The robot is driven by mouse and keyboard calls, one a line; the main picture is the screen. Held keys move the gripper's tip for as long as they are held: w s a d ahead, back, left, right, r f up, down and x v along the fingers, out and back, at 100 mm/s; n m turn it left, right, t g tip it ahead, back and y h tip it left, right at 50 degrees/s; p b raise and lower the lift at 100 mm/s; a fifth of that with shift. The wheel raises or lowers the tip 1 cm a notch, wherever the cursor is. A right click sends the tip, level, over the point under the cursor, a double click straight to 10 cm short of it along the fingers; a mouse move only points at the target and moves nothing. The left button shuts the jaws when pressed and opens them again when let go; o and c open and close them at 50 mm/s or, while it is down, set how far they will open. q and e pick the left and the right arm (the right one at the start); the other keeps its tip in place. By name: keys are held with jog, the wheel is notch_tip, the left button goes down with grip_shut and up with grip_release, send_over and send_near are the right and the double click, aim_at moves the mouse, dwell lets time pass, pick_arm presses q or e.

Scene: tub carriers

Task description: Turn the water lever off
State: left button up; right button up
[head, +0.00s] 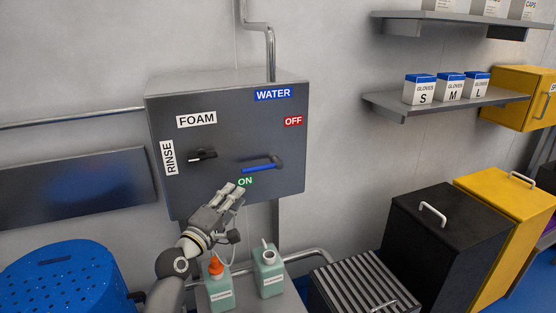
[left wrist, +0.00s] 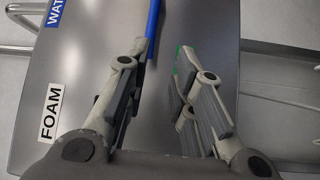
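The water lever (head: 260,168) is a blue handle on a dark pivot at the right of the grey control box (head: 232,140). It points left, just above the green ON label (head: 245,182). The red OFF label (head: 293,121) is above and right of its pivot. My left gripper (head: 234,190) is in front of the box, below and left of the handle's free end. In the left wrist view its fingers (left wrist: 163,48) are spread with nothing between them, and the blue lever (left wrist: 153,28) shows by the left fingertip. I cannot tell whether they touch. My right gripper is not in view.
A black rinse/foam knob (head: 202,154) is on the box's left. Two green bottles (head: 269,275) stand below the box, close to my left gripper. A pipe (head: 300,256) runs below. A blue perforated tub (head: 62,285) is at lower left. Black and yellow bins (head: 435,245) stand right.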

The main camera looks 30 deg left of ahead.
aim_at(249, 171)
pick_arm(q)
jog(key=w, duration=0.3)
jog(key=w+r+p, duration=0.1)
jog(key=w, duration=0.2)
jog(key=w+r, duration=0.1)
jog(key=w, duration=0.2)
jog(key=shift+w+a+r+p, duration=0.25)
jog(key=shift+w+a+p, duration=0.1)
jog(key=shift+a+p, duration=0.05)
jog(key=shift+c, duration=0.6)
grip_shut()
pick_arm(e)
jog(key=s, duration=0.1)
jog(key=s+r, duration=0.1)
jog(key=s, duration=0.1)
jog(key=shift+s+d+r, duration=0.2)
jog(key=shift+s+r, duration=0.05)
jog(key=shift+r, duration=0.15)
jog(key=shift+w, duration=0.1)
